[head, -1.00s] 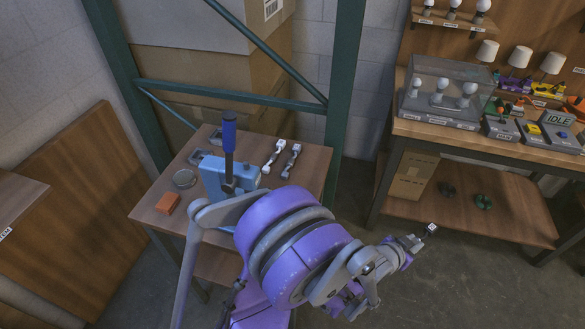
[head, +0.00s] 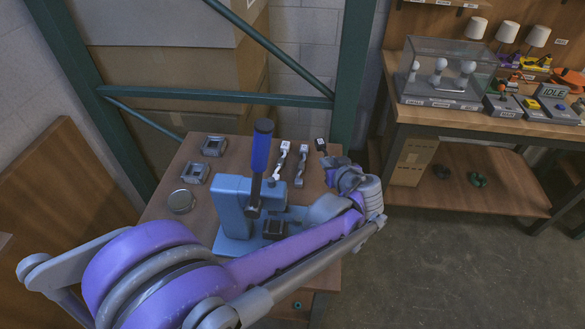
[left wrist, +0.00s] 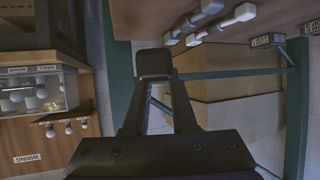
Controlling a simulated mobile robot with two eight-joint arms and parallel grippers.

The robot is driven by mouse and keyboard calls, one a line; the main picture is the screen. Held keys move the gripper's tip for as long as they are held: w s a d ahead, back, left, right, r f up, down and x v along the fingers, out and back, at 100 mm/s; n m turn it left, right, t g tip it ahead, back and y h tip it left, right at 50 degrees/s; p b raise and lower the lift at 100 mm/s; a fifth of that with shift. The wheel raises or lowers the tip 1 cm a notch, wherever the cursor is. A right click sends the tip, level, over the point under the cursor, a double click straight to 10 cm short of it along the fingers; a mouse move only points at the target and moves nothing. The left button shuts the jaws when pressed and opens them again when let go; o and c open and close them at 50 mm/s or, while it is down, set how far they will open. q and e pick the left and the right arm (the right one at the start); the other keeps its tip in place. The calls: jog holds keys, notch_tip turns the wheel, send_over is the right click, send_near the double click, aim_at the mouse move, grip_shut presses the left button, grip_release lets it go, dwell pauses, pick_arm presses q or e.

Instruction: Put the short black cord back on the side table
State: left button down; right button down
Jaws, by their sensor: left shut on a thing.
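My left gripper (head: 332,161) is over the far right part of the side table (head: 215,215). It is shut on the short black cord, whose dark block-like end (head: 321,146) shows just past the fingers. In the left wrist view the black end (left wrist: 153,63) sits between the fingertips; the rest of the cord is hidden. A white cord (head: 282,160) and a grey cord (head: 301,166) lie side by side on the table, just left of the held cord. I cannot tell whether the held cord touches the table. My right gripper is not in view.
A blue press (head: 233,200) with an upright lever (head: 261,150) stands mid-table, close to my left arm. Grey holders (head: 214,146) and a round dish (head: 181,201) are at the left. A green rack post (head: 352,70) rises behind the table. A workbench (head: 450,125) stands to the right.

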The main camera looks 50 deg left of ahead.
pick_arm(q)
jog(key=shift+s+a+r+n+g, duration=0.15)
jog(key=shift+a+r+n+g, duration=0.15)
jog(key=shift+a+r, duration=0.2)
jog(key=b, duration=0.1)
send_over(322, 188)
notch_tip(322, 188, down, 6)
jog(key=shift+a+r, duration=0.1)
jog(key=shift+r, duration=0.05)
jog(key=shift+f+b, duration=0.5)
jog(key=shift+f, duration=1.45)
jog(key=shift+f, duration=0.1)
jog(key=c, duration=0.7)
grip_release()
jog(key=shift+r, duration=0.2)
jog(key=p+v, duration=0.1)
jog(key=v, duration=1.1)
jog(key=shift+f, duration=0.15)
